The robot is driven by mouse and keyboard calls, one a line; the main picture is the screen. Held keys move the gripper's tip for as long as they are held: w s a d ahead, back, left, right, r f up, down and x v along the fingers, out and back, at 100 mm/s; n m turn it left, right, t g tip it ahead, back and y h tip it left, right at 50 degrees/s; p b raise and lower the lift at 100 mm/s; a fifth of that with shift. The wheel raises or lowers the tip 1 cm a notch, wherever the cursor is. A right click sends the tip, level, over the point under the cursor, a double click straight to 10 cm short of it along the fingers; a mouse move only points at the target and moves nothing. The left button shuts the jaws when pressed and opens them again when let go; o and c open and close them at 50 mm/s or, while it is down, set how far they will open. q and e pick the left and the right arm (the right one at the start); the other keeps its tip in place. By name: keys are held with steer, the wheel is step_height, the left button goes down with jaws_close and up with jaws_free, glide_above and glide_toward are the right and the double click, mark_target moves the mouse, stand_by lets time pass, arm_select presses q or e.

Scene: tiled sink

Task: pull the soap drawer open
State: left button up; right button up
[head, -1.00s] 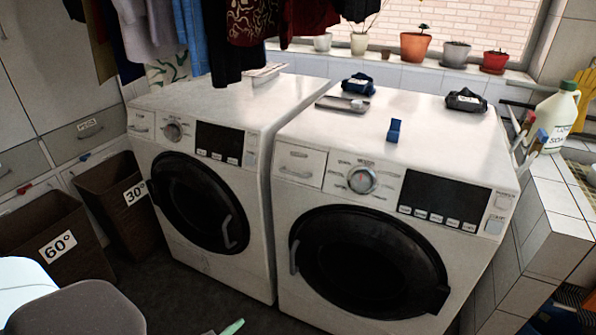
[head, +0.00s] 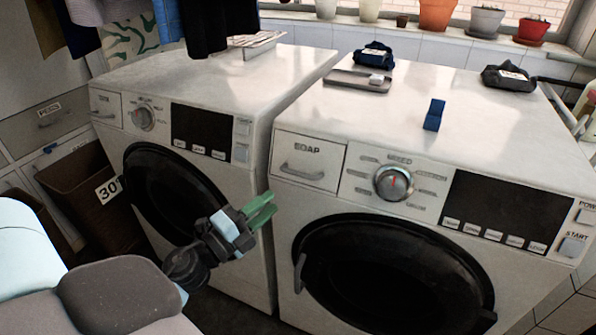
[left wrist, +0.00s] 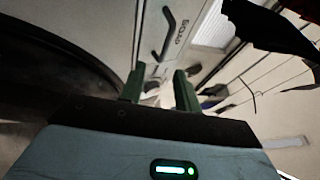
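The soap drawer (head: 308,160) is a white panel labelled SOAP at the upper left front of the right washing machine. It looks flush with the front, so it is closed. Its grey bar handle (head: 302,171) is horizontal and also shows near the top of the left wrist view (left wrist: 168,36). My left gripper (head: 268,207) has green fingers. It is below and left of the drawer, in front of the gap between the machines. In the left wrist view its fingers (left wrist: 158,84) are apart with nothing held, and the handle lies beyond them, not touched. My right gripper is out of view.
The left washing machine (head: 200,80) has a similar small drawer (head: 106,108). The right machine's dial (head: 394,182) and round door (head: 390,275) are near the soap drawer. A blue clip-like object (head: 434,115) and a tray (head: 357,82) are on top. The space before the drawer is clear.

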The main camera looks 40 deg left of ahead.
mark_target(296, 175)
arm_select(q)
steer(key=shift+w+a+r+m, duration=0.35)
steer(key=shift+w+r+m, duration=0.15)
steer(key=shift+w, duration=0.25)
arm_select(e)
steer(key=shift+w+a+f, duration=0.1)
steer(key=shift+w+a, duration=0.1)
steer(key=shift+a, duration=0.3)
arm_select(q)
steer(key=shift+r, duration=0.1)
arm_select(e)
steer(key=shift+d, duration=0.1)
arm_select(q)
steer(key=p+x, duration=0.1)
steer(key=x, duration=0.6)
steer(key=shift+w+d+p, duration=0.15)
steer(key=shift+w+p, duration=0.15)
steer(key=shift+p, duration=0.05)
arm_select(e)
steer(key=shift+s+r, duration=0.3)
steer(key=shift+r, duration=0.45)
arm_select(q)
jaws_close()
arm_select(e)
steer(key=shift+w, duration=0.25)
